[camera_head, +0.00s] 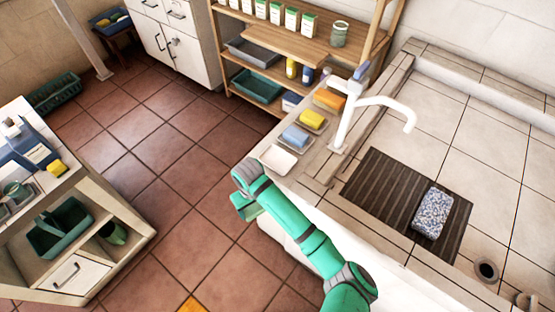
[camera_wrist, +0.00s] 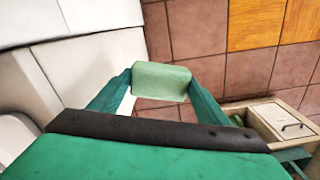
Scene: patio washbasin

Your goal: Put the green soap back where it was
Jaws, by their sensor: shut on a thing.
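The pale green soap (camera_wrist: 161,80) is between the two fingers of my gripper (camera_wrist: 158,88) in the wrist view. The gripper is shut on it and holds it above the tiled floor. In the head view my gripper (camera_head: 244,205) hangs just off the left edge of the washbasin counter; I cannot clearly tell the soap from the green fingers there. An empty white dish (camera_head: 279,160) lies on the counter edge, up and right of my gripper. Behind it, in a row, are a blue soap (camera_head: 296,136), a yellow soap (camera_head: 312,118) and an orange soap (camera_head: 329,98) on their dishes.
A white tap (camera_head: 348,115) stands right of the dishes. A speckled sponge (camera_head: 432,213) lies on a dark ribbed mat (camera_head: 375,185). A wooden shelf (camera_head: 280,40) with jars is behind. A low cabinet (camera_head: 75,240) is at left. The floor between is clear.

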